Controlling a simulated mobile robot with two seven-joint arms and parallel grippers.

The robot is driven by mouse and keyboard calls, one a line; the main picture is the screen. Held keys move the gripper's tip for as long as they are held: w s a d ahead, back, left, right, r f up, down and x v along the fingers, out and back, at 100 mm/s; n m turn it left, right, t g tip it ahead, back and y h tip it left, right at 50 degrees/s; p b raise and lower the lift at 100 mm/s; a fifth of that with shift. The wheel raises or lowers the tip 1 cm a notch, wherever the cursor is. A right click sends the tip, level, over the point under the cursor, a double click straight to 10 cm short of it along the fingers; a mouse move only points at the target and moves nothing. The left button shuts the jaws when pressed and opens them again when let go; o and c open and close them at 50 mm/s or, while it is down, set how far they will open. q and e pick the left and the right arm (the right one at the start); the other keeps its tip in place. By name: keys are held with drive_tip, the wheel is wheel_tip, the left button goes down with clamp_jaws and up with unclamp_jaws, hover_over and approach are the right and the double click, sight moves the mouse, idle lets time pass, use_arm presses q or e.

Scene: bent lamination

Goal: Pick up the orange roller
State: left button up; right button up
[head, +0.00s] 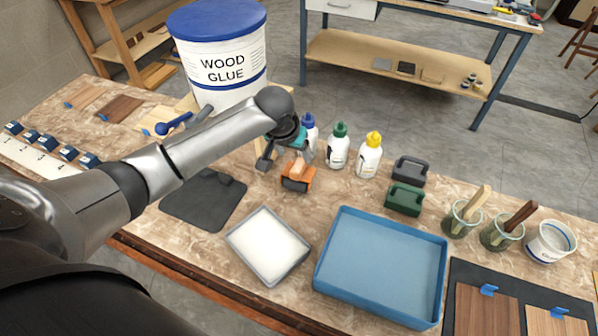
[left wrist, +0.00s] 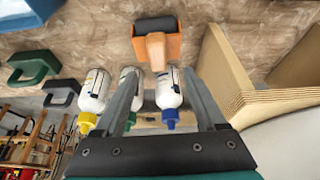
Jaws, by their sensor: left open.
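The orange roller (head: 304,182) stands on the marbled worktop in front of the glue bottles. It has an orange body, a short tan handle and a dark roller. In the left wrist view the roller (left wrist: 172,46) lies just beyond my fingertips, its handle end pointing toward the gripper. My left gripper (head: 283,161) is open and empty, its fingers spread close to the roller on its far side. It also shows in the left wrist view (left wrist: 163,78), with the roller ahead between the finger lines. Contact cannot be told. My right gripper is not in view.
White glue bottles with blue (head: 308,122), green (head: 340,130) and yellow (head: 374,139) caps stand close behind. A white-filled tray (head: 239,240) and a blue tray (head: 330,228) lie in front. Dark and green handled blocks (head: 405,199) are right. A wood glue bucket (head: 220,60) stands behind my arm.

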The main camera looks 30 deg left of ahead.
sight(299, 164)
use_arm(q)
drive_tip(key=shift+b+x, duration=0.7)
drive_tip(key=shift+x, duration=2.1)
drive_tip(key=shift+d, duration=0.15)
drive_tip(key=shift+c, duration=0.4)
clamp_jaws()
